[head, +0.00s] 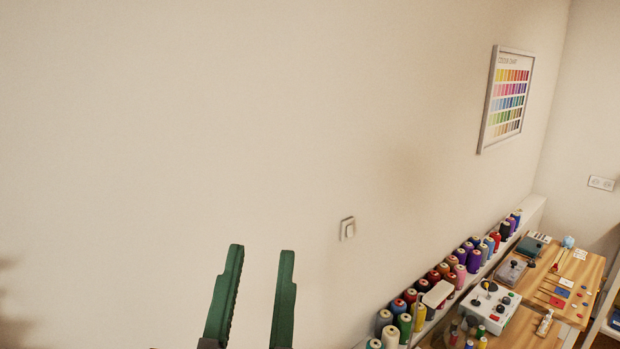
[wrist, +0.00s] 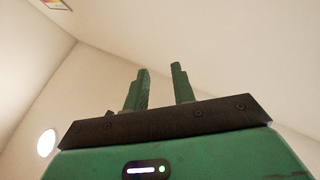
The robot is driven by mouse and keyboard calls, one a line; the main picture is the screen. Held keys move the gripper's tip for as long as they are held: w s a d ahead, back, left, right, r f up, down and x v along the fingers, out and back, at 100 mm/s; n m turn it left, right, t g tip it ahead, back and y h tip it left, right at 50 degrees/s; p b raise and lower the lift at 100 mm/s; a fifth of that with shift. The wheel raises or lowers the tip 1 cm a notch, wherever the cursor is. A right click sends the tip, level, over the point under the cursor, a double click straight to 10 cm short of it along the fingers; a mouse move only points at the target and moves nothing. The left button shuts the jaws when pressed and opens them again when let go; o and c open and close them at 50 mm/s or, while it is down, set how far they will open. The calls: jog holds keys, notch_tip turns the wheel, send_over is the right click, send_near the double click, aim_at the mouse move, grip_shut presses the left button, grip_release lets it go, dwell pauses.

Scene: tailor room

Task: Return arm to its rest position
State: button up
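My gripper (head: 258,255) shows at the bottom of the head view, left of centre. Its two green fingers point up and stand apart with a clear gap, and only bare wall shows between them. In the wrist view my gripper (wrist: 162,72) also has its fingers apart and empty. It points toward plain wall and ceiling, and touches nothing that I can see. Most of the arm is out of view.
A framed colour chart (head: 507,98) hangs at upper right. Thread spools (head: 473,259) line a shelf at lower right, beside a wooden table (head: 588,271) with small devices and coloured pieces.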

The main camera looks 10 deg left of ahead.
jog(key=s+d+r+t+h, duration=0.1)
jog(key=s+d+h, duration=0.1)
jog(key=d, duration=0.6)
notch_tip(320, 180, up, 13)
jog(key=p, duration=1.2)
jog(key=shift+s+d+t, duration=0.15)
jog(key=shift+d+t, duration=0.15)
jog(key=shift+f, duration=0.1)
dwell(1.3)
